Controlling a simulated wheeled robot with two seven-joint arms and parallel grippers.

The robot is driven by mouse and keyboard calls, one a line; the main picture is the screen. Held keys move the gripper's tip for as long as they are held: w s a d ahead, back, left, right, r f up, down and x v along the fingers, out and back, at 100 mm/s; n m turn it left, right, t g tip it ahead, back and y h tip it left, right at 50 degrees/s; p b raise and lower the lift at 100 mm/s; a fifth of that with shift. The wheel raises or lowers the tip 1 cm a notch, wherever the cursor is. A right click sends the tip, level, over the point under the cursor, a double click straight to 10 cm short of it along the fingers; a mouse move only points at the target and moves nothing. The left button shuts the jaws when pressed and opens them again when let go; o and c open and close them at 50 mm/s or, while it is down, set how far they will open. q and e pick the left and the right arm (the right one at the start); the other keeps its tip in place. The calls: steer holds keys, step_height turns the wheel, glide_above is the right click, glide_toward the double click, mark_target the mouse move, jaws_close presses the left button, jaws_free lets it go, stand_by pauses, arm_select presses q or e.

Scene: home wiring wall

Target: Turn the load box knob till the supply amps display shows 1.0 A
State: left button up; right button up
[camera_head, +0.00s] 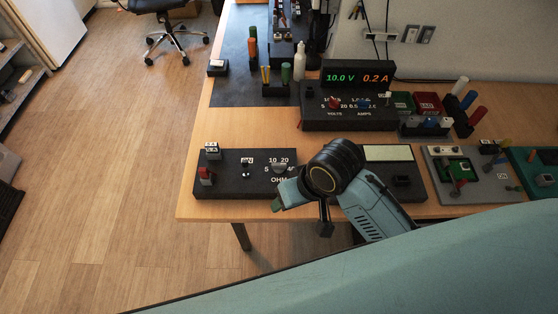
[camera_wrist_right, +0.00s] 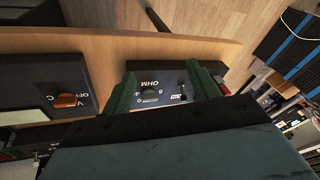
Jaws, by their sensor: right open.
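The dark load box (camera_head: 230,175) lies at the front left of the desk, with an OHM scale. Its grey knob (camera_head: 279,168) shows beside my right gripper (camera_head: 302,212). In the right wrist view the knob (camera_wrist_right: 149,98) is between the two green fingers of the open right gripper (camera_wrist_right: 160,72), nearer the left finger. I see space at both sides of the knob; contact cannot be told. The supply (camera_head: 345,120) stands farther back, and its display (camera_head: 357,77) reads 10.0 V and 0.2 A. My left gripper is not in view.
A meter with a pale screen (camera_head: 388,153) lies right of the load box, partly behind my right arm; its orange knob shows in the wrist view (camera_wrist_right: 65,100). Boards (camera_head: 470,180) lie farther right. A white bottle (camera_head: 300,58) and pen holder stand behind. Desk between load box and supply is clear.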

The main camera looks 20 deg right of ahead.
steer(key=w+a+r+m+g, duration=0.1)
steer(key=w+a+r, duration=0.15)
steer(key=w, duration=0.45)
steer(key=m+g+h, duration=0.1)
steer(key=m+h, duration=0.2)
steer(key=m, duration=0.1)
glide_toward(279, 165)
step_height(279, 165, down, 9)
steer(key=shift+w+d+r+b, duration=0.1)
steer(key=shift+r+b, duration=0.1)
steer(key=shift+b, duration=0.95)
steer(key=c, duration=1)
steer(key=shift+n, duration=0.3)
